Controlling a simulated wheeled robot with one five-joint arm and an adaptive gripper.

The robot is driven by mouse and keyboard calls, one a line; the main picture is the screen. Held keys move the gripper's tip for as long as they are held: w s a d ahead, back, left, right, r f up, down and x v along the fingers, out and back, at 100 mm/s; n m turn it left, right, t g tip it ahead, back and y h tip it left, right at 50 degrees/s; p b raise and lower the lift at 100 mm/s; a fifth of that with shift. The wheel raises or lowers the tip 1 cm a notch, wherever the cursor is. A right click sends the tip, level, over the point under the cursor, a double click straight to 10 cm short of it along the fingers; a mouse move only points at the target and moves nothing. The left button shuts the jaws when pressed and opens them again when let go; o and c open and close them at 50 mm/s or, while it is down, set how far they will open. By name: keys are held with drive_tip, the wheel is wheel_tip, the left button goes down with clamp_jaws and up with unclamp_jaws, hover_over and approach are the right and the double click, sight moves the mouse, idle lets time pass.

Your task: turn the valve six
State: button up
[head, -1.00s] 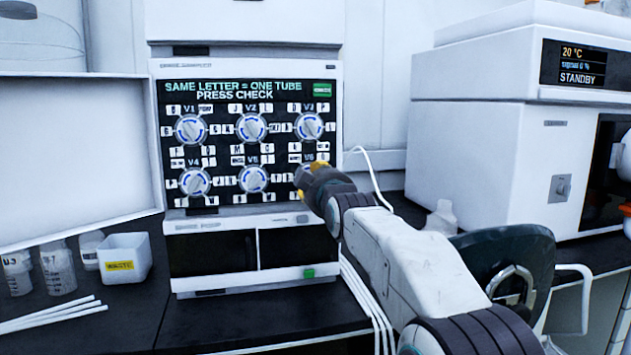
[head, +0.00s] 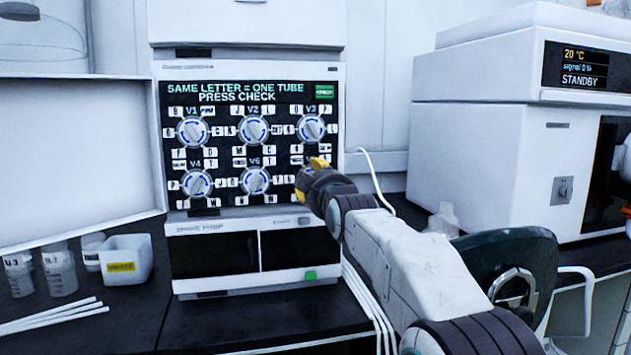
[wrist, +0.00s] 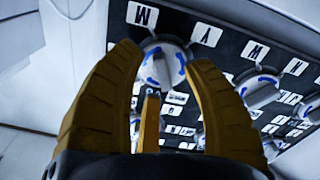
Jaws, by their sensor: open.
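Valve six is the lower-right knob of the sampler's panel (head: 231,111); in the head view my gripper hides nearly all of it. In the wrist view a round grey knob with blue arc marks (wrist: 163,68), which by its place looks like valve six, lies between my fingertips. My gripper (head: 308,180) has yellow fingers and is at the panel's lower-right corner. In the wrist view the gripper (wrist: 164,56) is open, one finger on each side of the knob. I cannot tell whether they touch it.
Other valve knobs, such as the lower-middle one (head: 255,181) and the upper-right one (head: 311,129), sit close by among letter tiles. A green button (head: 325,92) is at the panel's top right. A white bin (head: 126,258) and vials stand left. A large white instrument (head: 485,170) stands right.

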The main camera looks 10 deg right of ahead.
drive_tip(key=shift+s, duration=0.15)
drive_tip(key=s, duration=1.1)
drive_tip(key=shift+s, duration=0.4)
drive_tip(key=s+m+g+p, duration=0.6)
drive_tip(key=s+g+p, duration=0.8)
drive_tip(key=s+p, duration=1.8)
drive_tip(key=shift+s+a+g+p, duration=0.2)
drive_tip(key=shift+g+p, duration=0.1)
drive_tip(key=shift+p, duration=0.4)
